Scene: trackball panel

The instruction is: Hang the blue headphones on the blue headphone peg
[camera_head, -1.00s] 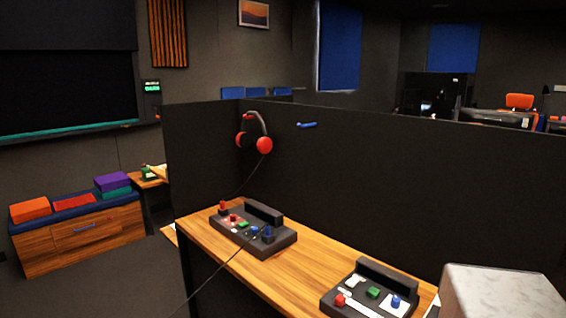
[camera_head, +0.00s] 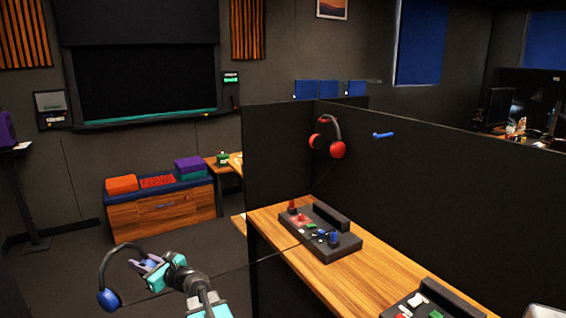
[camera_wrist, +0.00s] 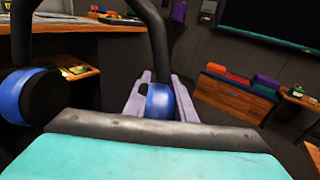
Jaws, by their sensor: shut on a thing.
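My gripper (camera_head: 150,266) is at the lower left of the head view, with pale purple fingers. It is shut on the blue headphones (camera_head: 109,298), around one ear cup. The headphones have a dark band and blue ear cups. In the wrist view one blue cup (camera_wrist: 158,102) sits between the fingers, and the other cup hangs free at the left; the top of the band is cut off. The blue headphone peg (camera_head: 384,135) sticks out of the dark partition, bare, far up and right of my gripper. Red headphones (camera_head: 337,150) hang left of it on a red peg (camera_head: 327,119).
A wooden desk (camera_head: 358,284) runs below the partition (camera_head: 430,185), with a control panel (camera_head: 320,233) on it and another nearer (camera_head: 432,306). A thin cable runs from the held headphones toward the desk. A low wooden bench (camera_head: 160,212) stands behind. Floor (camera_head: 60,265) at left is clear.

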